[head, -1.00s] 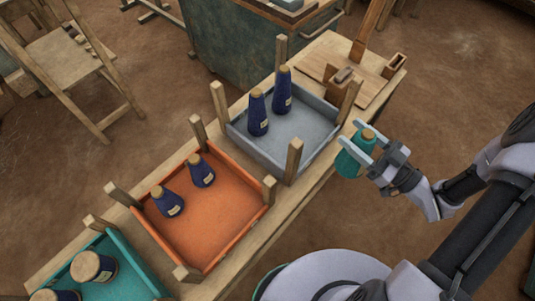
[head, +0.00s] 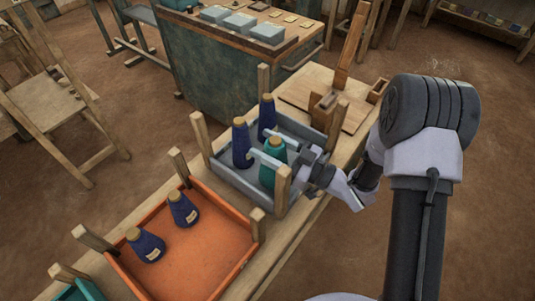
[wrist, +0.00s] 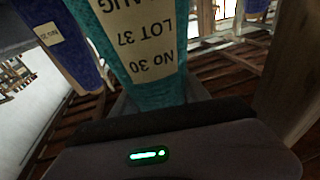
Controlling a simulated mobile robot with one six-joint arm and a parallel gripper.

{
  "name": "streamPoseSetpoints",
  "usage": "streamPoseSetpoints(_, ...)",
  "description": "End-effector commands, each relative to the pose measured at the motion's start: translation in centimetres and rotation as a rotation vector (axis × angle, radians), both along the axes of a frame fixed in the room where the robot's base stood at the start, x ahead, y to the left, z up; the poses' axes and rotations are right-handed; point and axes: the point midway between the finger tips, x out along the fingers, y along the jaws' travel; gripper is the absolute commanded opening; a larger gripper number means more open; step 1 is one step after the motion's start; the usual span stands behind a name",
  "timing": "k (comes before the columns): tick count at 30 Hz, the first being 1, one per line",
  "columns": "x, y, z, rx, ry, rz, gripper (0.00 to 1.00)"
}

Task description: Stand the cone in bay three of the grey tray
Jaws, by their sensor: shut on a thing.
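A teal cone (head: 273,157) with a tan top is held in my gripper (head: 265,149), which is shut on it. It is upright over the near right part of the grey tray (head: 237,181); whether its base touches the tray floor I cannot tell. Two navy cones stand in the grey tray, one (head: 241,145) left of the teal cone and one (head: 267,118) behind it. In the wrist view the teal cone (wrist: 150,50) fills the middle with its label upside down, and a navy cone (wrist: 60,45) is at the left.
Wooden posts rise at the grey tray's corners, one (head: 282,190) close to my gripper. An orange tray (head: 215,262) with two navy cones stands at the near left.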

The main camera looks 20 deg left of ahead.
Motion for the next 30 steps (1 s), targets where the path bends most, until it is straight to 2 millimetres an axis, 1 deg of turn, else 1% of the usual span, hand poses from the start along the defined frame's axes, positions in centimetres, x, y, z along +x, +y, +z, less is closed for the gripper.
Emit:
streamPoseSetpoints(1, 0.0, 0.0, -1.7, 0.000, 0.002, 0.000, 0.00)
streamPoseSetpoints(3, 0.0, 0.0, -2.4, 0.000, 0.001, 0.000, 0.00)
streamPoseSetpoints(7, 0.0, -0.1, -2.0, 0.000, 0.000, 0.000, 0.00)
streamPoseSetpoints(11, 0.0, -0.1, -2.2, 0.000, 0.000, 0.000, 0.00)
streamPoseSetpoints(12, 0.0, -0.1, -2.3, 0.000, 0.001, 0.000, 0.55)
streamPoseSetpoints(14, 0.0, -0.1, -2.2, 0.000, 0.000, -0.001, 0.67)
streamPoseSetpoints(15, 0.0, -0.1, -2.2, 0.000, 0.000, 0.000, 0.75)
streamPoseSetpoints(23, 0.0, -0.1, -2.2, 0.000, 0.000, 0.000, 0.75)
streamPoseSetpoints(26, 0.0, -0.2, -1.8, -0.001, 0.001, -0.001, 0.75)
streamPoseSetpoints(29, -0.3, -1.8, -2.1, -0.002, 0.002, -0.005, 0.75)
streamPoseSetpoints(30, -0.4, -2.7, -2.2, -0.001, 0.003, -0.007, 0.75)
